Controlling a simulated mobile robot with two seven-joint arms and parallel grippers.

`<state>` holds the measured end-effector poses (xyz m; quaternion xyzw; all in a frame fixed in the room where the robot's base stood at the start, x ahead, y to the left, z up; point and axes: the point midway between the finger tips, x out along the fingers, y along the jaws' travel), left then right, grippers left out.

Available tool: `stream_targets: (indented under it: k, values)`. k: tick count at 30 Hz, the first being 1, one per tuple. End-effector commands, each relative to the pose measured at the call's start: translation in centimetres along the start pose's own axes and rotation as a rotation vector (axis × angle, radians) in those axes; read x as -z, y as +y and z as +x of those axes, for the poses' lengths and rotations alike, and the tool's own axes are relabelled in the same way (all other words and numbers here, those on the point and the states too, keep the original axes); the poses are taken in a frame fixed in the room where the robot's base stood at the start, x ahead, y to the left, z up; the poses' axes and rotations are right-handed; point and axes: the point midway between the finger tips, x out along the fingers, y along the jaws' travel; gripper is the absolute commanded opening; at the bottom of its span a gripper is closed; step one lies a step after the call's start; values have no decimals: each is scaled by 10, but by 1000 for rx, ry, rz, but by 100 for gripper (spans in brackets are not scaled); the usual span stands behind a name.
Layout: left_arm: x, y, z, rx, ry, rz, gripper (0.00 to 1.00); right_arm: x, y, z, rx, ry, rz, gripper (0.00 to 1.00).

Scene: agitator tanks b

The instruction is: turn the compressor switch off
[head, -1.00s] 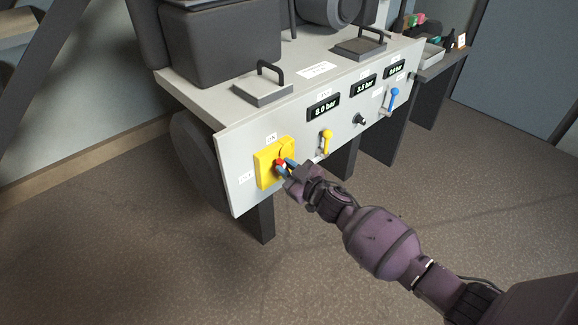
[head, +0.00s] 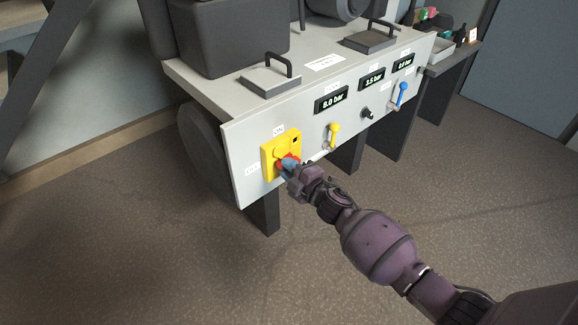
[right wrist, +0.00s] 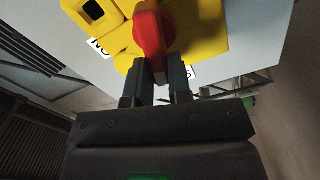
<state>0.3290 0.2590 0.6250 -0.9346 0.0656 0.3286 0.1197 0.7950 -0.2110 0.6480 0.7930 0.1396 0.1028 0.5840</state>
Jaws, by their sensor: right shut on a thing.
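The compressor switch is a yellow box (head: 268,158) with a red handle on the left end of the grey panel. A label sits above it and another to its left. My right gripper (head: 289,164) is at the box, its fingers shut on the red handle. The right wrist view shows the red handle (right wrist: 151,35) between the two dark fingertips of my right gripper (right wrist: 160,72), in front of the yellow plate (right wrist: 205,30). In the head view the fingers hide much of the handle, so its exact angle is hard to read. My left gripper is not in view.
Right of the switch are a yellow lever (head: 333,134), a black knob (head: 367,113) and a blue lever (head: 402,93). Above them are displays, one reading 8.0 bar (head: 332,101). Lidded hatches (head: 270,82) are on top. The floor in front is open.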

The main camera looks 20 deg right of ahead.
Motion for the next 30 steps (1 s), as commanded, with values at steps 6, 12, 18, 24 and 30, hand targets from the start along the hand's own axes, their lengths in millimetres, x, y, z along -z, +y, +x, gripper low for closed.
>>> stream_targets:
  k: [6,12,18,24,30]
  values:
    - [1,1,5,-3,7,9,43,-1,-8,-1,4,-2,-155,0]
    - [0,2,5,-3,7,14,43,-2,-9,-1,4,-2,-252,0]
    - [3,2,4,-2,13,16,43,-2,-10,-1,3,-2,-303,0]
    - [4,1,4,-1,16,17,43,-2,-10,-1,3,-2,-318,0]
    - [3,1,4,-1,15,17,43,-2,-9,-1,3,-2,-320,0]
